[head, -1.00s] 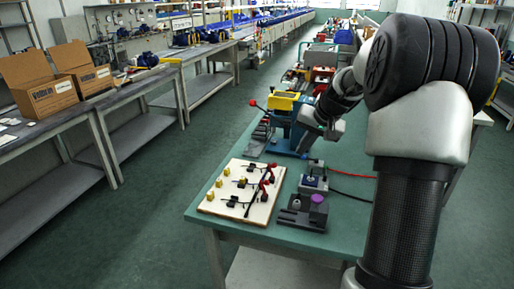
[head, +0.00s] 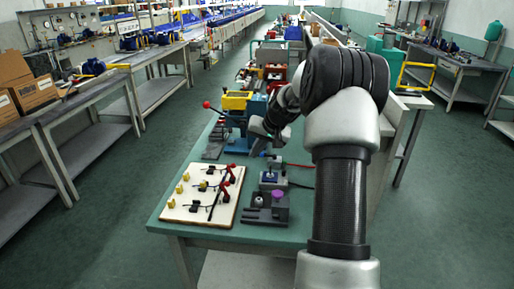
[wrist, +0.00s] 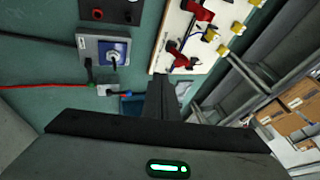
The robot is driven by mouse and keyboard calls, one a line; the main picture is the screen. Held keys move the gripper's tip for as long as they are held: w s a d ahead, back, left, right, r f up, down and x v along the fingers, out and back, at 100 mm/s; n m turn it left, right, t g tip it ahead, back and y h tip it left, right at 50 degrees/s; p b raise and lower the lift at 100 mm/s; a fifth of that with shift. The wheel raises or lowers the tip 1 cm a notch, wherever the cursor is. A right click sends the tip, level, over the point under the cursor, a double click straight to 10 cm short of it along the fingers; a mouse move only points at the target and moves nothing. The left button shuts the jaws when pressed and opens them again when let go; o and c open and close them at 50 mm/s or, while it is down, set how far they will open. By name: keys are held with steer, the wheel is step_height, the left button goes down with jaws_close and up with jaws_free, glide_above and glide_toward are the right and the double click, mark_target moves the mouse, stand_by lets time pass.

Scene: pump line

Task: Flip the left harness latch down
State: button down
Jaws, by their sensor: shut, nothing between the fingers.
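The harness board (head: 170,213) is a pale panel at the near left of the green table. Red-tipped latches (head: 224,196) stand along its right side, with black cables and yellow blocks on it. Which latch is the left one, and how each is set, is too small to tell. The board (wrist: 160,64) also shows at the top of the wrist view, with red latches (wrist: 181,56) partly cut off or overlapped. My gripper (head: 257,150) is beyond the board, to its upper right, apart from the latches. In the wrist view its dark fingers (wrist: 161,98) are together and empty.
A grey switch box (head: 271,179) with a blue face stands right of the board; it also shows in the wrist view (wrist: 105,50). A dark fixture with a purple knob (head: 278,195) is nearer. A blue and yellow press (head: 236,101) stands behind the board. Floor is open at left.

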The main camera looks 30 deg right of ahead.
steer(key=w+a+f, duration=0.3)
steer(key=w+f, duration=0.1)
steer(key=f, duration=0.1)
steer(key=shift+w+a+f, duration=0.15)
steer(key=shift+w+a, duration=0.05)
steer(key=shift+a, duration=0.2)
steer(key=shift+a, duration=0.1)
